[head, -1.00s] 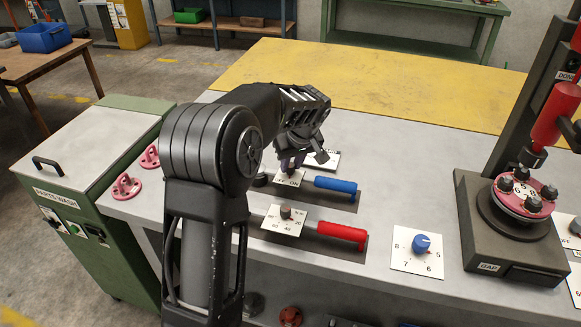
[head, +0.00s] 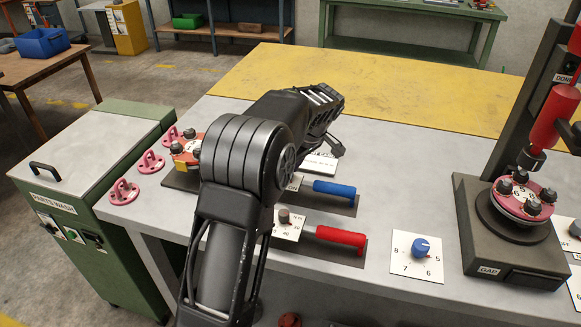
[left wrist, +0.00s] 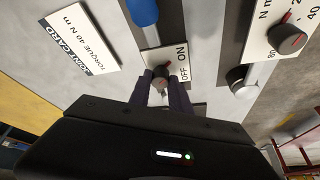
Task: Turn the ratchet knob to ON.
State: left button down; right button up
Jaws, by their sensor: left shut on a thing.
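The ratchet knob (left wrist: 161,74) is small and dark, on a white plate (left wrist: 182,60) marked OFF and ON beside the blue-handled wrench (head: 333,188). My left gripper (left wrist: 160,84) has its two fingers on either side of the knob and is shut on it. The fingers hide part of the knob, and I cannot tell which mark it points to. In the head view my left arm hides the knob and most of the plate, leaving a corner (head: 294,183) in sight. My right gripper is in neither view.
A red-handled wrench (head: 340,236) with a numbered dial (head: 284,217) lies nearer. A white joint card (left wrist: 81,42) lies beside the blue handle. A blue knob plate (head: 416,265) and a press (head: 512,235) stand right. A red flanged part (head: 187,147) and pink pieces (head: 124,191) are at left.

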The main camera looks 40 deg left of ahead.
pick_arm(q)
jog(key=c, duration=1.2)
grip_release()
jog(key=v, duration=0.7)
jog(key=shift+d+r+b, duration=0.15)
jog(key=shift+r+b, duration=0.25)
